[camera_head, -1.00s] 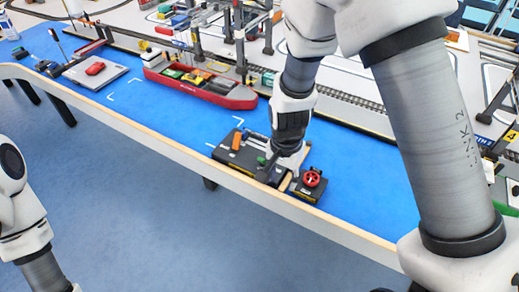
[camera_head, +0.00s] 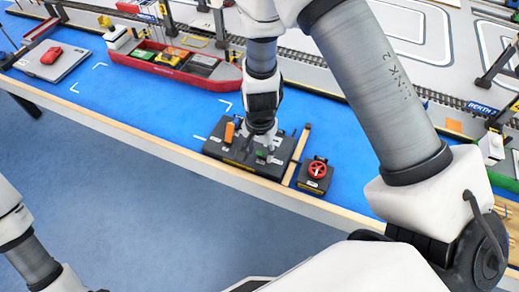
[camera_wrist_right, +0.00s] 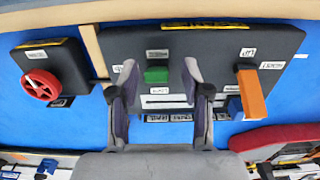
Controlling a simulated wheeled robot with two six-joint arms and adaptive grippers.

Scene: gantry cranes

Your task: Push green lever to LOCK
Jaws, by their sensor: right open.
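The green lever (camera_wrist_right: 156,75) stands on a dark control box (camera_wrist_right: 215,42), between two white labels whose print I cannot read reliably. My right gripper (camera_wrist_right: 158,80) is open, with one finger on each side of the green lever; I see a gap on both sides. In the head view the right gripper (camera_head: 262,143) points down over the control box (camera_head: 222,153), and the lever is small and partly hidden there. Only part of my left arm shows at the lower left; its gripper is out of view.
An orange lever (camera_wrist_right: 251,95) stands on the same box, beside the right gripper. A small box with a red wheel (camera_wrist_right: 41,86) sits across a wooden strip (camera_wrist_right: 95,50). A red ship (camera_head: 170,68) lies behind on the blue table. Blue surface left of the box is clear.

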